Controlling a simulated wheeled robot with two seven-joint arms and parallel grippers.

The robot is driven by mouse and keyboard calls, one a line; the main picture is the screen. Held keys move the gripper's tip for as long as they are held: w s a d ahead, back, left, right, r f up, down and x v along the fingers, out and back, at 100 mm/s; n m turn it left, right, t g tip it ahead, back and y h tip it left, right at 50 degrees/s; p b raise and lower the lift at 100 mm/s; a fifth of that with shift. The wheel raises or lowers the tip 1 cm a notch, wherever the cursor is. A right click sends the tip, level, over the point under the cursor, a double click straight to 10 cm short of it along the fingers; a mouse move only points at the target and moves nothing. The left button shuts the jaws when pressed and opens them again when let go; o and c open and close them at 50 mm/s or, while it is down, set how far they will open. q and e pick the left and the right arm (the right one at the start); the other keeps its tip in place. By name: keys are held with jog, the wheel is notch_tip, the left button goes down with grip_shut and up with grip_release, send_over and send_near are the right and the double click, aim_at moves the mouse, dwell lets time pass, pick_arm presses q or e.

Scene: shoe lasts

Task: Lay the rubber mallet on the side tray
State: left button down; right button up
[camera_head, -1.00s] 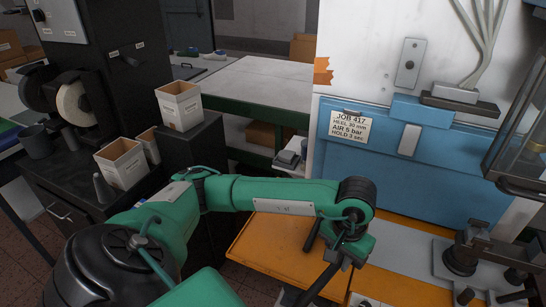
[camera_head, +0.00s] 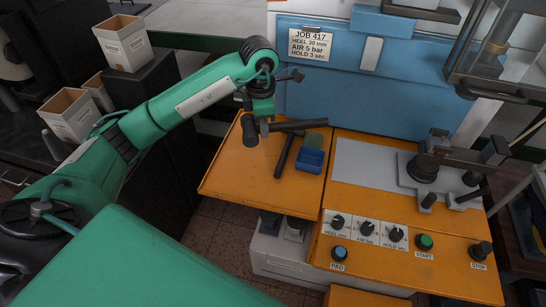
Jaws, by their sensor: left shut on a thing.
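The side tray (camera_head: 228,178) is the orange shelf on the left of the bench. My left gripper (camera_head: 264,123) is over its back part, shut on the rubber mallet. The mallet's dark handle (camera_head: 302,125) points right from the gripper. A short black cylinder, seemingly its head (camera_head: 250,132), shows just left of the fingers. The gripper partly hides the mallet, and I cannot tell whether it touches the tray. My right gripper is out of view.
The tray's front left is clear. Right of it are a control panel (camera_head: 368,229) and a black clamp fixture (camera_head: 441,160). A blue press face (camera_head: 340,95) stands behind.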

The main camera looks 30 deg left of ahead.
pick_arm(q)
jog(key=w+a+r+n, duration=0.15)
jog(key=a+n, duration=0.25)
jog(key=n, duration=0.5)
jog(key=n+p, duration=0.2)
jog(key=n, duration=0.2)
send_over(256, 162)
notch_tip(256, 162, down, 15)
jog(key=shift+r, duration=0.2)
notch_tip(256, 162, down, 5)
jog(key=shift+r+p, duration=0.1)
jog(key=shift+p, duration=0.55)
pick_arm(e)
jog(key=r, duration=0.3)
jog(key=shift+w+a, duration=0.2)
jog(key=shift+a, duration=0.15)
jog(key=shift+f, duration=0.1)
pick_arm(q)
jog(key=c, duration=1.7)
grip_release()
jog(key=shift+f, duration=0.3)
jog(key=o, duration=0.4)
jog(key=shift+o, duration=0.2)
jog(key=shift+r, duration=0.1)
